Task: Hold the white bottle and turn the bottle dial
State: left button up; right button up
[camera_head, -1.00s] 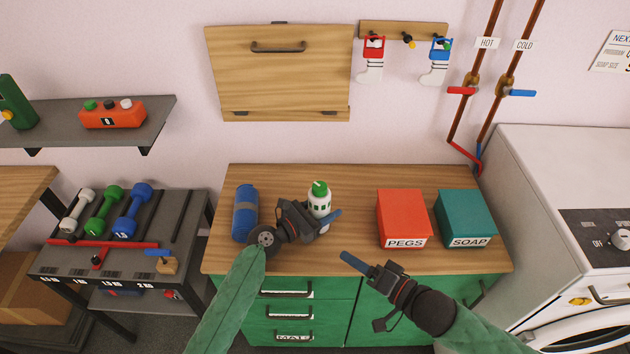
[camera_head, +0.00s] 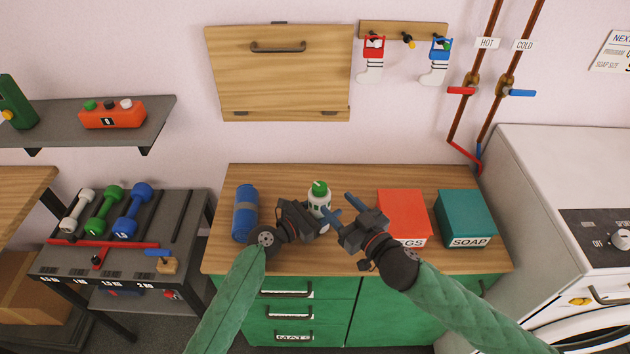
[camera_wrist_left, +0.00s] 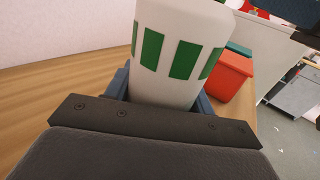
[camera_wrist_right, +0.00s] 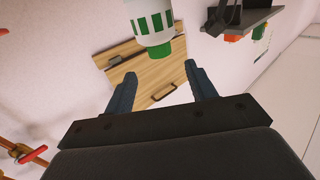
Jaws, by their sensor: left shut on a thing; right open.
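The white bottle (camera_head: 319,201) with green marks stands upright on the wooden counter, with a green dial (camera_head: 319,188) on top. My left gripper (camera_head: 322,217) is shut on the bottle's lower body; the left wrist view shows the white body (camera_wrist_left: 180,50) between its blue fingers. My right gripper (camera_head: 345,208) is open and empty, just right of the bottle and apart from it. In the right wrist view its fingers (camera_wrist_right: 160,88) are spread, with the bottle (camera_wrist_right: 150,20) and its green dial (camera_wrist_right: 159,52) beyond them.
A rolled blue mat (camera_head: 245,212) lies left of the bottle. The red PEGS box (camera_head: 402,208) stands close to my right gripper, partly covered by my right arm. The teal SOAP box (camera_head: 466,217) is farther right. The counter (camera_head: 275,180) behind the bottle is clear.

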aim_at(320, 189)
jog(key=shift+x, duration=5.35)
jog(key=shift+a, duration=0.1)
jog(key=c, duration=1)
